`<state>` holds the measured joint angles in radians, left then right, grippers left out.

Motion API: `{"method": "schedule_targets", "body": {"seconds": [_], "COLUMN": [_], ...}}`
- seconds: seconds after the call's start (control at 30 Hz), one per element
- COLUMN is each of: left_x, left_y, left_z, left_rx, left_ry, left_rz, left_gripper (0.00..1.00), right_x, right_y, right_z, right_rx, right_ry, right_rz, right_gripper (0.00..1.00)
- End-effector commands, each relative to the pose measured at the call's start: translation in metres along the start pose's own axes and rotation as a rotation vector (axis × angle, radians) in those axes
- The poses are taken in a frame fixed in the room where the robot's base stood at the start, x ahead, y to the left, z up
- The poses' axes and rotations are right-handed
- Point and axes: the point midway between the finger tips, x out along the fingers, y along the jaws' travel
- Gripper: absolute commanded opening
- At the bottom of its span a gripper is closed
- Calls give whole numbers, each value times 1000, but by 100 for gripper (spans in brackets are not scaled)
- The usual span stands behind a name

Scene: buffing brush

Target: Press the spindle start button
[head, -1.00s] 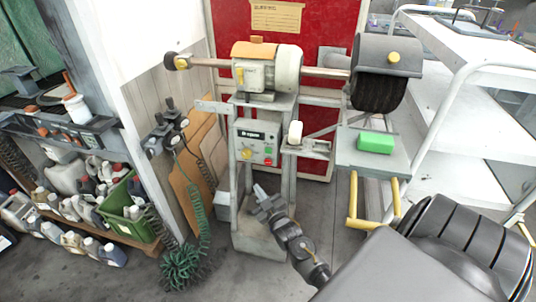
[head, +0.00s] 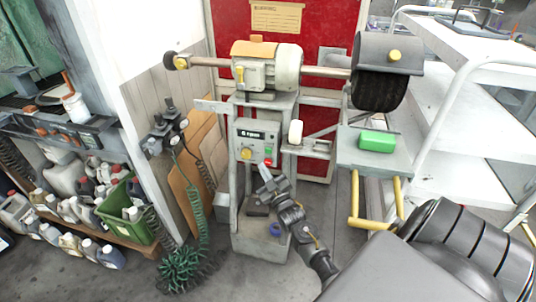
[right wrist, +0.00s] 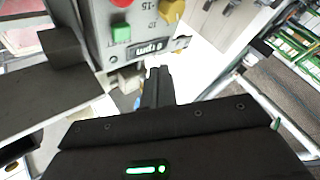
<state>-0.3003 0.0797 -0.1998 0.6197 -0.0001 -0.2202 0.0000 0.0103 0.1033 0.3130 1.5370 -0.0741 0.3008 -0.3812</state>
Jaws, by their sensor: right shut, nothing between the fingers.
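The grey control panel (head: 257,141) is on the front of the machine stand. It carries a green button (head: 267,152), a red button below it, a yellow knob (head: 246,154) and an rpm display. My right gripper (head: 263,168) is shut and empty, its tip just below the panel's lower edge area in the head view. In the right wrist view the panel appears upside down, with the green button (right wrist: 121,33) and yellow knob (right wrist: 172,11) up and to either side of the shut fingers (right wrist: 157,72). No contact with the button shows. My left gripper is out of view.
A buffing brush (head: 378,90) and motor (head: 268,67) sit above the panel. A shelf with a green block (head: 376,141) is to the right. A white cart (head: 468,100) stands further right. A coiled green hose (head: 187,262) lies at the left.

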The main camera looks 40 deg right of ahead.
Motion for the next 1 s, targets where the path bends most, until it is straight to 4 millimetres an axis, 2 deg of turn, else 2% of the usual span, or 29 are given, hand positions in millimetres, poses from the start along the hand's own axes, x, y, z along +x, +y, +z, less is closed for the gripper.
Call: {"method": "schedule_targets", "body": {"seconds": [0.1, 0.43, 1.0], "left_x": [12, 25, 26], "left_y": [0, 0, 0], "left_z": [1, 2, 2], "left_rx": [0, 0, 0], "left_ry": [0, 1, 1], "left_rz": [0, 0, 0], "left_gripper": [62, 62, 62], "right_x": [12, 35, 40], "right_y": [7, 25, 28], "right_z": [11, 27, 29], "right_rx": [-1, 0, 1], "right_ry": [3, 1, 0], "right_rz": [0, 0, -1], "right_gripper": [0, 0, 0]}}
